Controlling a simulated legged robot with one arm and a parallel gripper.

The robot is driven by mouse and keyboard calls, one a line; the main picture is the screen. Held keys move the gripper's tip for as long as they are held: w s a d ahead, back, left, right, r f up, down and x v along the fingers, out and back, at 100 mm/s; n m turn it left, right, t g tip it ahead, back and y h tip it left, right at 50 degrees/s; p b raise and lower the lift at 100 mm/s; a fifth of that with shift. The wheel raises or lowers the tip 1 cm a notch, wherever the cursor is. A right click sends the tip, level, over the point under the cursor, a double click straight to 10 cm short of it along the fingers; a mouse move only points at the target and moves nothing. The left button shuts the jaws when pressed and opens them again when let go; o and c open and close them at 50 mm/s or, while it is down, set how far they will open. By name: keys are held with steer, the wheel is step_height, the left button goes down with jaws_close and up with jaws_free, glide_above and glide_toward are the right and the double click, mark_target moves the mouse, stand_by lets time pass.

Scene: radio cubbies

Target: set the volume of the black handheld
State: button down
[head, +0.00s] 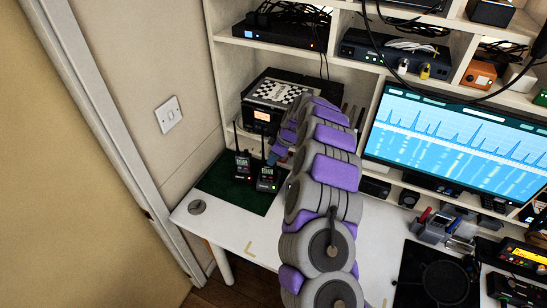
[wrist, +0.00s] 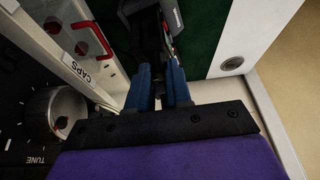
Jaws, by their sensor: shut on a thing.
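Two black handhelds stand side by side on a dark green mat (head: 218,184): the left one (head: 242,163) and the right one (head: 267,179), both with lit green screens and thin antennas. My gripper (head: 278,154) is beside the top of the right handheld. In the wrist view, the blue fingers of my gripper (wrist: 162,92) are close together on a dark part at the top of a black handheld (wrist: 174,22). Whether that part is a knob or the antenna base is too dark to tell. The handheld's front is mostly hidden there.
A box with a checkered top (head: 281,92) sits in the cubby behind. In the wrist view, a large tuning knob (wrist: 54,116) and a panel labelled CAPS (wrist: 75,65) are close on the left. A round grommet (head: 197,207) is near the desk's left edge.

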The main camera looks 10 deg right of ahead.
steer(key=shift+r+m+p, duration=0.15)
steer(key=shift+m+p, duration=0.25)
steer(key=shift+s+m+t+h+p, duration=0.1)
steer(key=shift+m+t+h+p, duration=0.25)
steer(key=shift+m+p, duration=0.7)
stand_by(0.3)
steer(key=c, duration=1.1)
jaws_free()
steer(key=shift+o, duration=0.2)
